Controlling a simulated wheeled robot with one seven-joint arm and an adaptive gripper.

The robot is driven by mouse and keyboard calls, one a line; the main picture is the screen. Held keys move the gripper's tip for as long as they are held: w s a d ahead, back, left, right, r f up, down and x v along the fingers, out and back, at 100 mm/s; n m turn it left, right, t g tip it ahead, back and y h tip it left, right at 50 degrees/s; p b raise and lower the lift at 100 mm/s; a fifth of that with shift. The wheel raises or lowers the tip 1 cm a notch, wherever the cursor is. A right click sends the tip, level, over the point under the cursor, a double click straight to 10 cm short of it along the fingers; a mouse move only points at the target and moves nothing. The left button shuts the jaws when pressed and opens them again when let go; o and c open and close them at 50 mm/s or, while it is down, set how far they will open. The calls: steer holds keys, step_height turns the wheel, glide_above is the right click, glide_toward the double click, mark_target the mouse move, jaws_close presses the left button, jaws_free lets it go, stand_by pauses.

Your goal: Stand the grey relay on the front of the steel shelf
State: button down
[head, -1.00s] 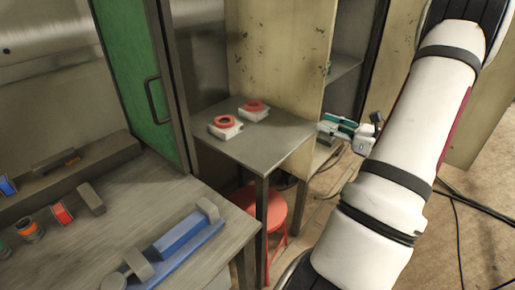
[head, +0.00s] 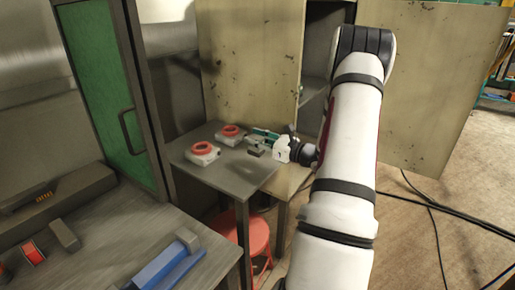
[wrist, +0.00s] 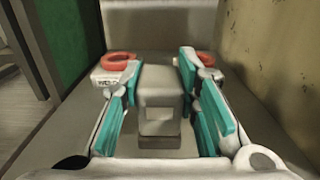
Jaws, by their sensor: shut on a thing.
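The grey relay (wrist: 162,95) is a blocky grey piece between the teal fingers of my gripper (wrist: 160,72) in the wrist view. My gripper is shut on it. In the head view my gripper (head: 264,138) reaches in over the right side of the steel shelf (head: 225,178), and the relay (head: 255,152) shows as a small grey block beside the fingers. The relay looks upright, over the grey shelf top; I cannot tell whether it touches the surface. The shelf's bare front part (wrist: 75,138) shows in the wrist view.
Two white blocks with red rings (head: 203,153) (head: 231,136) stand farther back on the shelf. A worn beige panel (head: 250,60) rises behind it. A green door (head: 95,70) is at left, a red stool (head: 250,237) below, and a bench (head: 95,245) in the foreground.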

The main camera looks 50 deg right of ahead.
mark_target(257, 148)
steer(key=shift+s+f, duration=0.15)
steer(key=shift+f, duration=1.55)
steer(key=shift+f, duration=0.1)
steer(key=c, duration=1.2)
jaws_free()
